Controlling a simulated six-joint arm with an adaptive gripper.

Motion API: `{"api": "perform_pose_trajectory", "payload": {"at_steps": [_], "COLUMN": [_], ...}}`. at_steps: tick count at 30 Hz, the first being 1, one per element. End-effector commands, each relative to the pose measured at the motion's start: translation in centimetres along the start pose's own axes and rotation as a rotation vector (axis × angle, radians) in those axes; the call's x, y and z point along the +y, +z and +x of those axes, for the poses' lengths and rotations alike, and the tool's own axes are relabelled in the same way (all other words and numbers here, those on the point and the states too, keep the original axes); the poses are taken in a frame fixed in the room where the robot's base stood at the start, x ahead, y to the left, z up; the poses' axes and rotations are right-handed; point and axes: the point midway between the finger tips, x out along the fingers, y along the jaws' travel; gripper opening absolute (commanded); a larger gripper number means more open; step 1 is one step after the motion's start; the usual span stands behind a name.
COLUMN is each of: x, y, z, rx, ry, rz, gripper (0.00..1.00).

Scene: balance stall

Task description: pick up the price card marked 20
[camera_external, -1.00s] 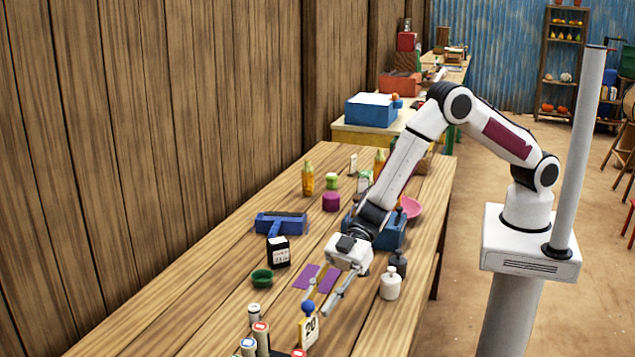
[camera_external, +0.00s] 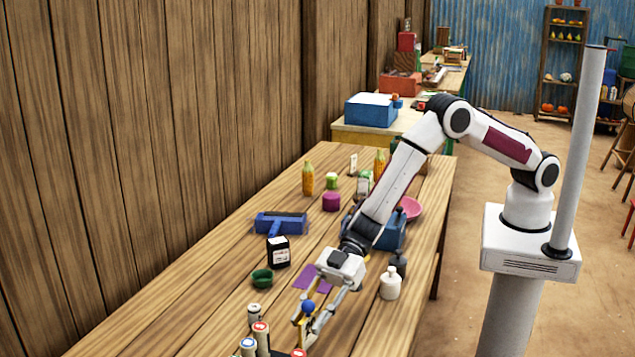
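The price card marked 20 (camera_external: 302,328) stands near the front of the wooden table. Only a yellowish strip of it shows now, and its number is hidden by my gripper. A blue ball (camera_external: 309,306) shows just above it, between or in front of my fingers. My gripper (camera_external: 314,317) is low at the card, with its fingers pointing down. The fingers overlap the card in this view, so whether they touch it or are closed on it cannot be seen.
Several capped cylinders (camera_external: 261,338) stand just left of the card. Purple cards (camera_external: 304,277) lie behind my gripper. A white bottle (camera_external: 390,284) stands to the right. Bare table (camera_external: 365,325) shows at front right.

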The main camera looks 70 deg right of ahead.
Motion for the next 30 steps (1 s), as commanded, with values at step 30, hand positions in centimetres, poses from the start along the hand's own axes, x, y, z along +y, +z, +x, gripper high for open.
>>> {"api": "perform_pose_trajectory", "payload": {"at_steps": [30], "x": [-0.01], "y": [0.00], "z": [0.81], "rx": [0.000], "ry": [0.000], "rz": [0.000], "gripper": [0.00]}}
